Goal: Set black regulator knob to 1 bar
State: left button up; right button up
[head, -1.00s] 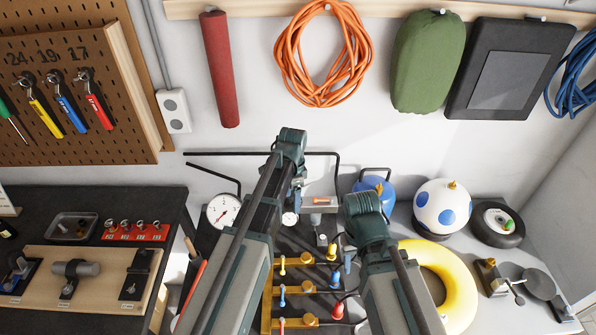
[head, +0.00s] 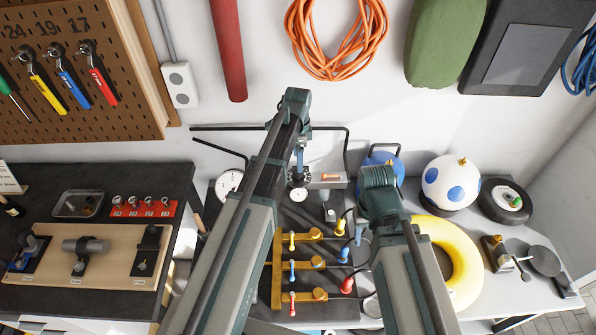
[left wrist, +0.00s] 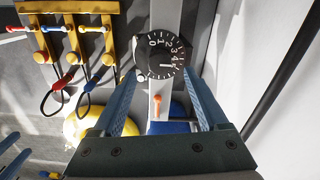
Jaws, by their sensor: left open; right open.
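The black regulator knob (left wrist: 163,54) with white numbers fills the upper middle of the left wrist view, and its pointer setting is too small to read surely. My left gripper (left wrist: 163,108) is open, its blue fingers on either side below the knob in that view, not closed on it. In the head view my left gripper (head: 299,164) hangs down at the dark knob (head: 297,178), which it partly hides. A small white gauge (head: 299,195) sits just below. My right gripper (head: 359,240) is largely hidden under its wrist, away from the knob.
An orange lever (head: 331,176) is right of the knob. A yellow manifold (head: 277,270) with coloured valves and hoses stands nearer. A large gauge (head: 228,183) is at left. A blue tank (head: 382,160), white ball (head: 450,183) and yellow ring (head: 465,262) are at right.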

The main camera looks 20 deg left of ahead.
pick_arm(q)
notch_tip(320, 180, down, 5)
jog(key=b, duration=0.4)
jog(key=shift+r, duration=0.1)
grip_shut()
